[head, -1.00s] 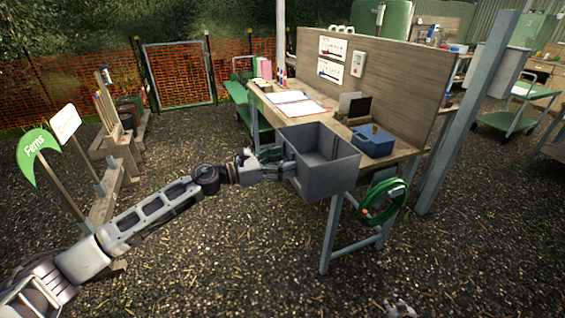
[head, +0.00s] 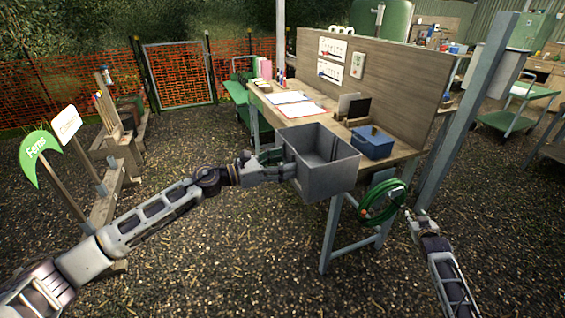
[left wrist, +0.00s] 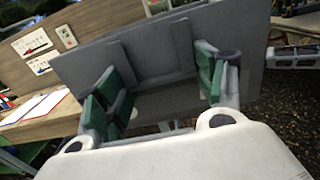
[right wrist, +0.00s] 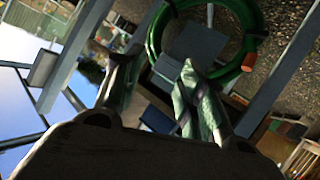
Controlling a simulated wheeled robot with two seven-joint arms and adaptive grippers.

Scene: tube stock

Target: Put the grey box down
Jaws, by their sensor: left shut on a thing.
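The grey box (head: 325,182) is open-topped and looks empty from here. It is roughly level, at the near end of the workbench (head: 405,154), and covers part of that end. I cannot tell whether it touches the bench. My left gripper (head: 280,164) is shut on the box's left side. In the left wrist view the box (left wrist: 150,62) fills the space between and beyond the green-padded fingers (left wrist: 160,88). My right gripper (head: 414,216) is near the bench's right side, apart from the box. In the right wrist view its fingers (right wrist: 158,78) are spread and empty.
A blue box (head: 372,143) stands on the bench just right of the grey box. A coiled green hose (head: 382,203) hangs at the bench's near end, close to my right gripper. Open papers (head: 300,105) lie farther back. A grey post (head: 465,120) rises at right.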

